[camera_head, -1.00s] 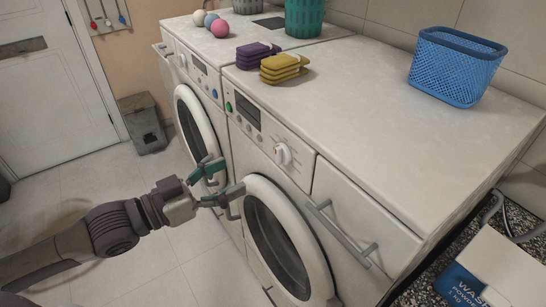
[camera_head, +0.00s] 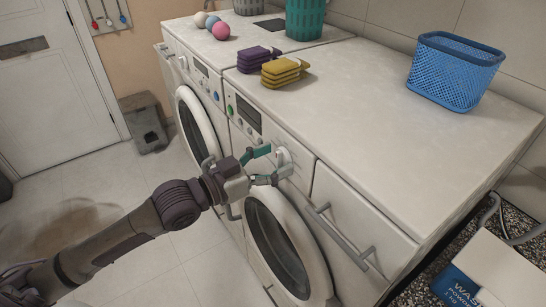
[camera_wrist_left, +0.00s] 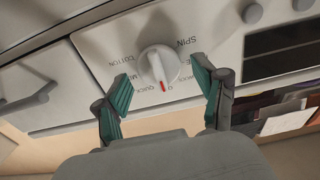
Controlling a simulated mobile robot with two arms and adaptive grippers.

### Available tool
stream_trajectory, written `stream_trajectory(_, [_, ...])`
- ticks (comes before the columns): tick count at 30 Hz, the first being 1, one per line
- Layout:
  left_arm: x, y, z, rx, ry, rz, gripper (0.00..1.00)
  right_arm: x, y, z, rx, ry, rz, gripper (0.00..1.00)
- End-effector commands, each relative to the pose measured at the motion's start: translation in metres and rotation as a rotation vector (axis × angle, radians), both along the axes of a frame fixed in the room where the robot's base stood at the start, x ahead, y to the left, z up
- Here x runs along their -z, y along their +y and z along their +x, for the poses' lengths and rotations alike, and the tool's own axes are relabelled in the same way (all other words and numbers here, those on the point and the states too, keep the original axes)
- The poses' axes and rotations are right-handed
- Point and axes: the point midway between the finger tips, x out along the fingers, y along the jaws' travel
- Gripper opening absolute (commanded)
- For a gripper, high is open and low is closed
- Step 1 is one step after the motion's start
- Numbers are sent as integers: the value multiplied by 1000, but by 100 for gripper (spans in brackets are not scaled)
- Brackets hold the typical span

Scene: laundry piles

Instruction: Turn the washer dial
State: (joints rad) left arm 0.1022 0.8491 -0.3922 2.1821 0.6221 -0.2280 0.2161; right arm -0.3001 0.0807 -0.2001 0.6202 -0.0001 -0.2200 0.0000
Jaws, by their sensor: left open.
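The washer dial (camera_wrist_left: 159,66) is a round white knob with a red mark on the front panel of the near washer. In the left wrist view it sits between and just beyond the fingertips of my left gripper (camera_wrist_left: 164,92), with the red mark toward the gripper, by a label reading "QUICK". My left gripper (camera_head: 274,163) is open, with one teal finger on each side of the dial. In the head view the dial (camera_head: 283,156) is partly hidden by the fingers. I cannot tell whether a finger touches it. My right gripper is not in view.
The near washer's round door (camera_head: 252,222) is below the gripper, and a drawer handle (camera_head: 345,238) is to the right. Yellow cloths (camera_head: 284,74) and a blue basket (camera_head: 456,70) are on top. A washing powder box (camera_head: 492,270) stands at the lower right.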

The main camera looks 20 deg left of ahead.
Motion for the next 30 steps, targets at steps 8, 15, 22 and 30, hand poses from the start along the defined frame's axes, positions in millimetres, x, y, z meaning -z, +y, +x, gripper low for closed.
stream_trajectory(8, [0, -1, 1, 0, 0, 0, 71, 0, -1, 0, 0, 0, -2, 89])
stream_trajectory(15, [0, -1, 1, 0, 0, 0, 34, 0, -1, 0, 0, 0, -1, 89])
stream_trajectory(22, [0, -1, 1, 0, -1, 2, 12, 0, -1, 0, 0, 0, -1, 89])
stream_trajectory(30, [0, -1, 1, 0, -43, 57, 12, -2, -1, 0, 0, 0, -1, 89])
